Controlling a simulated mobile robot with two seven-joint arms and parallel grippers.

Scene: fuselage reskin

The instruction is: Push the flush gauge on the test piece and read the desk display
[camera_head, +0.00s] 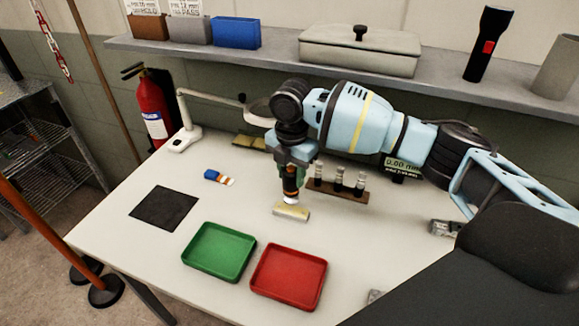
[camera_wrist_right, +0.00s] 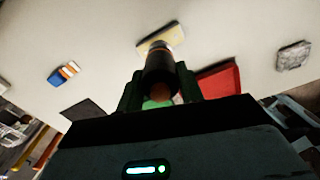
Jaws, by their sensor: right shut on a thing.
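My right gripper (camera_head: 291,176) points down and is shut on the flush gauge (camera_head: 290,185), a dark cylinder with an orange band and a pale lower end. The gauge also shows in the right wrist view (camera_wrist_right: 160,75), between the fingers. The test piece (camera_head: 291,213) is a small cream-yellow block on the desk, just below the gauge; it also shows in the wrist view (camera_wrist_right: 160,38). I cannot tell whether the gauge touches it. The desk display (camera_head: 402,167) stands behind my right arm, partly hidden; it seems to read 0.00 mm. My left gripper is not in view.
A green tray (camera_head: 219,252) and a red tray (camera_head: 288,277) lie at the front. A rack (camera_head: 338,190) with several dark-and-silver cylinders stands close to the right gripper. A black mat (camera_head: 163,207), a blue-and-orange item (camera_head: 219,177) and a white lamp (camera_head: 187,137) are at left.

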